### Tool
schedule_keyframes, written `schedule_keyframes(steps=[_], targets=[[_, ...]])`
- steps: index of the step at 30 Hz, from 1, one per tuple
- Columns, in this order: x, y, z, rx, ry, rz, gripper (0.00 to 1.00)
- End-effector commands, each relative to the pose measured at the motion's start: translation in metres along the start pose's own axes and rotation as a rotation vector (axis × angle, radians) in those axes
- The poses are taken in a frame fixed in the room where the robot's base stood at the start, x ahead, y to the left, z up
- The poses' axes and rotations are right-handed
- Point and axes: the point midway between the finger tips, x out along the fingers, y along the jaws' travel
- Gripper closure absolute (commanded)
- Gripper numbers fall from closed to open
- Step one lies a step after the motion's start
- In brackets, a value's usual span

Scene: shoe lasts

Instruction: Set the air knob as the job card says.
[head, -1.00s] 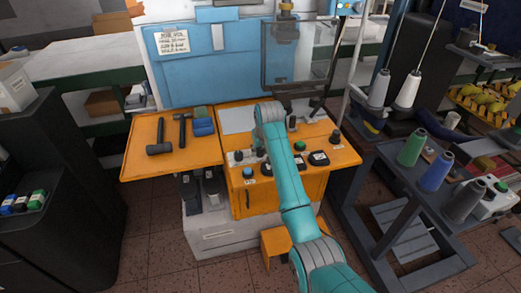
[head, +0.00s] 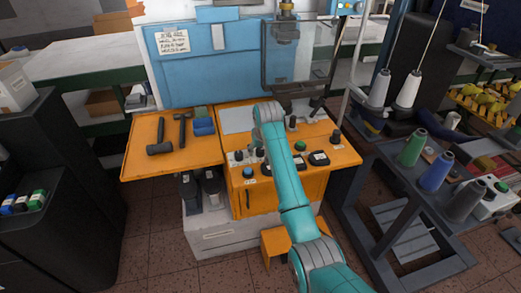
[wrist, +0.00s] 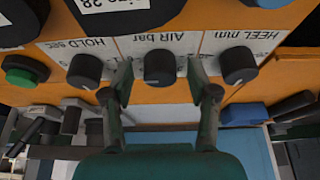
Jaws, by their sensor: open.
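In the wrist view the panel appears upside down. The black air knob (wrist: 158,66) sits on a white plate marked "AIR bar" (wrist: 163,42). My gripper (wrist: 160,78) is open, with one finger on each side of this knob. A gap shows between the knob and each finger; contact is not visible. A small pale mark shows near the knob's lower edge, but its exact setting is too small to read.
Close beside the fingers are the "HOLD sec" knob (wrist: 85,70) and the "HEEL mm" knob (wrist: 238,66). A green button (wrist: 25,70) is at the left. A hammer (head: 161,147) and a blue block (head: 204,127) lie on the orange worktop (head: 140,170).

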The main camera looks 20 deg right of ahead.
Motion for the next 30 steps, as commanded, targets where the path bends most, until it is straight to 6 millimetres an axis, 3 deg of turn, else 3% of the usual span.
schedule_keyframes(steps=[8,21,30], targets=[[-0.024,0.0,-0.001,0.0,0.003,0.0,0.41],[-0.104,0.0,-0.001,0.0,0.003,0.0,0.41],[-0.12,0.0,0.0,0.0,0.0,0.0,0.41]])
